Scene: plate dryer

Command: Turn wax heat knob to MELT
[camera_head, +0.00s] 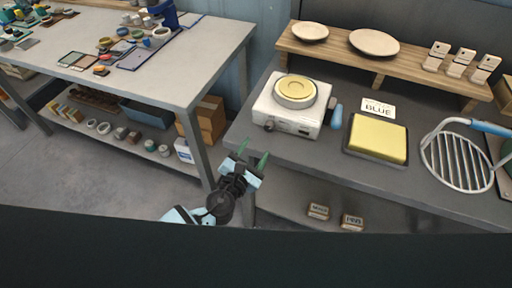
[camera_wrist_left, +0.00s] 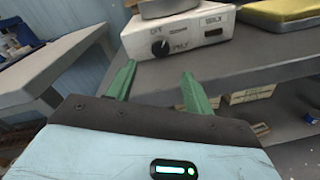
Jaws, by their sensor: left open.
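The white wax heater (camera_head: 284,118) stands at the left end of the grey bench, with a round pot of yellow wax (camera_head: 295,88) on top. Its black knob (camera_wrist_left: 160,47) shows on the front face in the left wrist view, between faint lettering that seems to read OFF above and MELT at lower right. The knob's exact pointing is too small to tell. My left gripper (camera_head: 252,153) is open and empty, its green fingers in front of and below the heater. In the left wrist view the fingertips (camera_wrist_left: 158,72) lie either side of the knob, apart from it. My right gripper is out of view.
A yellow sponge-like block in a tray (camera_head: 347,145), a BLUE card (camera_head: 378,107) and a wire rack (camera_head: 430,160) lie right of the heater. A wooden shelf (camera_head: 375,68) stands behind. Another table (camera_head: 200,75) is at left, with a floor gap between.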

